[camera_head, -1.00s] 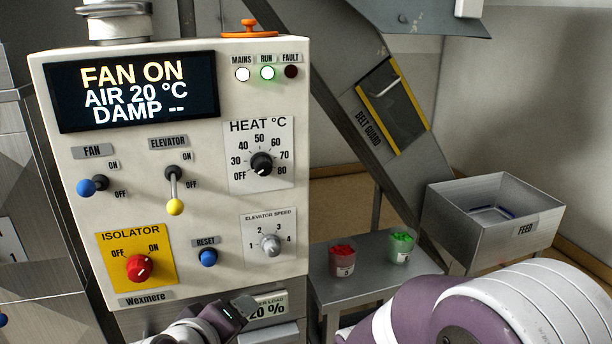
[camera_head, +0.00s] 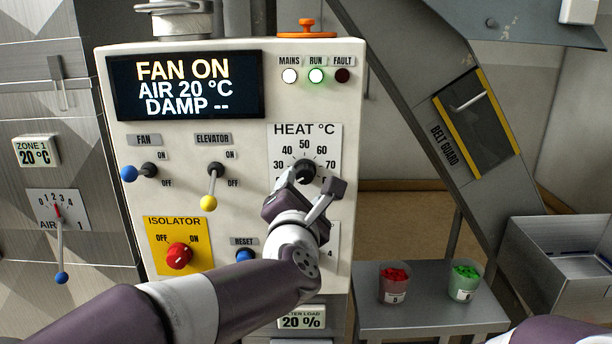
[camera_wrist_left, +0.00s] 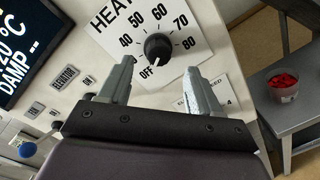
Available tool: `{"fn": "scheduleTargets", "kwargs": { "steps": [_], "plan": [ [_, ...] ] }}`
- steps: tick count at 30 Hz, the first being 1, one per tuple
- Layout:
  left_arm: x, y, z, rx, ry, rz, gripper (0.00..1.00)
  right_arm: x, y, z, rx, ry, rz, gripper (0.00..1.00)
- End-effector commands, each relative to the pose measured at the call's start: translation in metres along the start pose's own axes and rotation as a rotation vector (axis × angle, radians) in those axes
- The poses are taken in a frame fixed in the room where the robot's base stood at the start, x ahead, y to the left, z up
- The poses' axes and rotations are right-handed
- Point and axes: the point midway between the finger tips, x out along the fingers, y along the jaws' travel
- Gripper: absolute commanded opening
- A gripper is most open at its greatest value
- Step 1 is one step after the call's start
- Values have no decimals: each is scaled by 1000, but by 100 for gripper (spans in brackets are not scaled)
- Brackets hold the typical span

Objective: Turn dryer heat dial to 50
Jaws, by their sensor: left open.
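The black heat dial (camera_head: 304,169) sits on a white plate marked HEAT °C on the control panel (camera_head: 120,150). In the left wrist view the dial (camera_wrist_left: 158,46) shows whole, with a white pointer line aimed down and left at OFF. My left gripper (camera_head: 312,184) is in front of the plate and hides its lower part. In the left wrist view the open fingers (camera_wrist_left: 162,78) stand on either side just below the dial, apart from it, with nothing between them. The display (camera_head: 185,85) reads FAN ON, AIR 20 °C, DAMP --. My right gripper is not in view.
The fan lever (camera_head: 140,172), elevator lever (camera_head: 212,187), red isolator knob (camera_head: 179,256) and blue reset button (camera_head: 245,256) are left of my gripper. A bench (camera_head: 430,312) with cups of red (camera_head: 395,283) and green pieces (camera_head: 464,283) stands at right.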

Motion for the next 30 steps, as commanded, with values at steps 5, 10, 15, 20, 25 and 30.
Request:
{"fn": "scheduleTargets", "kwargs": {
  "steps": [5,10,15,20,25,30],
  "plan": [
    [36,1,1,1,1,0,63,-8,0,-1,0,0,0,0],
    [52,1,0,1,0,0,63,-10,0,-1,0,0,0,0],
    [54,0,0,1,-1,-1,63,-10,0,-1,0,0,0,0],
    [54,0,0,2,-1,-1,50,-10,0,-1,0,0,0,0],
    [54,0,0,2,-1,-1,7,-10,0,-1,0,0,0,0],
    [54,0,0,9,-1,-2,7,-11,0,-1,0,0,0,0]
  ]
}}
